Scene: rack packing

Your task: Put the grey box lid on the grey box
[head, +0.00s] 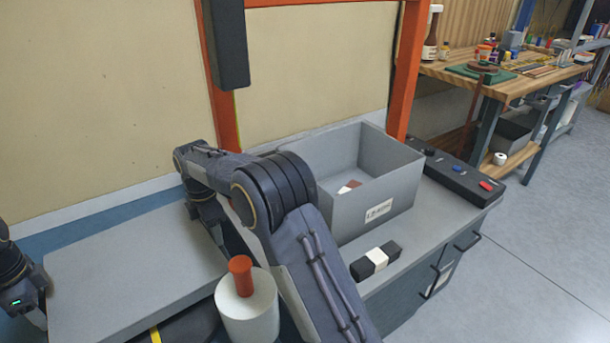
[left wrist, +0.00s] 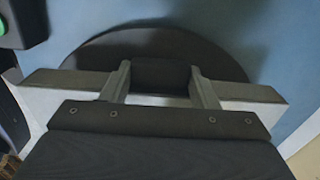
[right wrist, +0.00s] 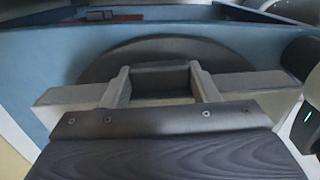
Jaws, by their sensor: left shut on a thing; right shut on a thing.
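The grey box (head: 345,215) stands open on the counter, with a label on its front and a small brown and white item inside. The grey box lid (head: 125,268) is a broad flat slab left of the box, apart from it and roughly level. My left gripper is at the lid's left end; in the left wrist view its fingers (left wrist: 162,85) are shut on a dark part at the lid's side. My right gripper is at the lid's right end; in the right wrist view its fingers (right wrist: 160,82) are shut on a similar part. My right arm hides part of the box's left side.
A black item with a white band (head: 376,260) lies on the counter (head: 415,245) before the box. A black button strip (head: 455,172) lies right of it. An orange post (head: 408,70) stands behind, and a dark block (head: 226,45) hangs above.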

